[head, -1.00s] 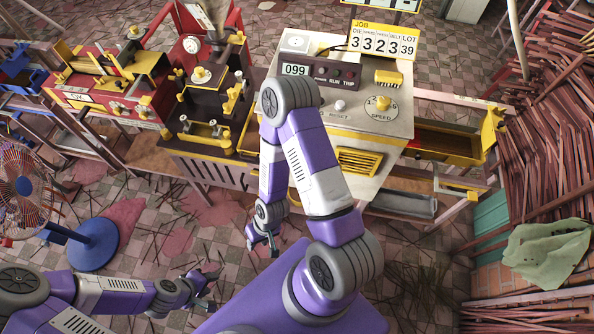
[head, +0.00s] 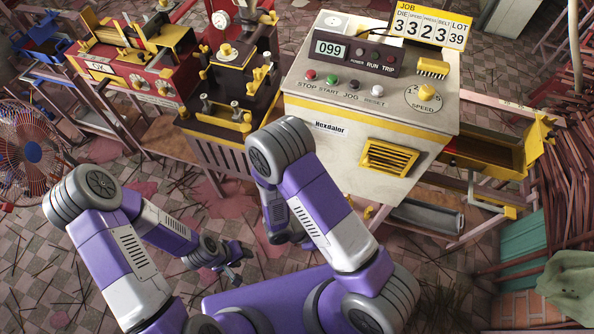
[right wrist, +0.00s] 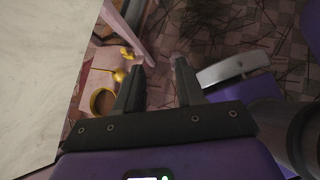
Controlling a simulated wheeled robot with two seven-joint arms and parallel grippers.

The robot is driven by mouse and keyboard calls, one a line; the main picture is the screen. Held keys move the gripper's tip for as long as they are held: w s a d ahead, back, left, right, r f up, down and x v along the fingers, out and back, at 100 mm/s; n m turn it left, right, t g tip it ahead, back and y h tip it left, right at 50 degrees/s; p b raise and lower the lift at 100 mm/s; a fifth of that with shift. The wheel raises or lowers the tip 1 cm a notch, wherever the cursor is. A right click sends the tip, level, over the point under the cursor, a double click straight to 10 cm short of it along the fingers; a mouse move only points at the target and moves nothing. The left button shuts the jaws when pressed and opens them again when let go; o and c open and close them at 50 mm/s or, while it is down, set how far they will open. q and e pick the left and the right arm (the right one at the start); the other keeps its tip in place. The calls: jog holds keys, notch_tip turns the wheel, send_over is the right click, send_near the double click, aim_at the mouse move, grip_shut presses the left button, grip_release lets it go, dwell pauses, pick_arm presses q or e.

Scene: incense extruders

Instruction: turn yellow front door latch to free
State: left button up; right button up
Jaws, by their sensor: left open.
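The pale control cabinet (head: 345,150) stands ahead with a yellow vent on its front. I cannot tell for sure which yellow part is the front door latch. Small yellow fittings (head: 368,212) show low by the cabinet's front. In the right wrist view a small yellow knob (right wrist: 119,75) and a yellow ring (right wrist: 102,101) lie left of the fingers, beyond the cabinet's pale panel (right wrist: 40,70). My right gripper (right wrist: 158,78) is open and empty; in the head view its fingers are hidden behind my arm. My left gripper (head: 232,265) is open and empty above the floor.
The dark extruder (head: 230,85) and a red machine (head: 140,75) stand left of the cabinet. A yellow tray (head: 485,155) and rails extend to its right. A fan (head: 25,145) is at far left. Stacked sticks fill the right. Tiled floor lies before the cabinet.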

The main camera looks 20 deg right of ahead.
jog(key=w+a+r+n+t+b, duration=0.2)
jog(key=w+a+r+n+t, duration=0.25)
jog(key=w+t, duration=0.4)
jog(key=w+a+r+n+t+b, duration=0.25)
jog(key=w+a+n+t, duration=0.2)
jog(key=w+t, duration=0.4)
pick_arm(q)
notch_tip(320, 180, down, 6)
jog(key=shift+f+b, duration=0.2)
jog(key=shift+b, duration=0.15)
pick_arm(e)
jog(key=x, duration=0.7)
jog(key=shift+d+n+g, duration=0.3)
jog(key=shift+d+n, duration=0.1)
jog(key=shift+d, duration=0.05)
grip_shut()
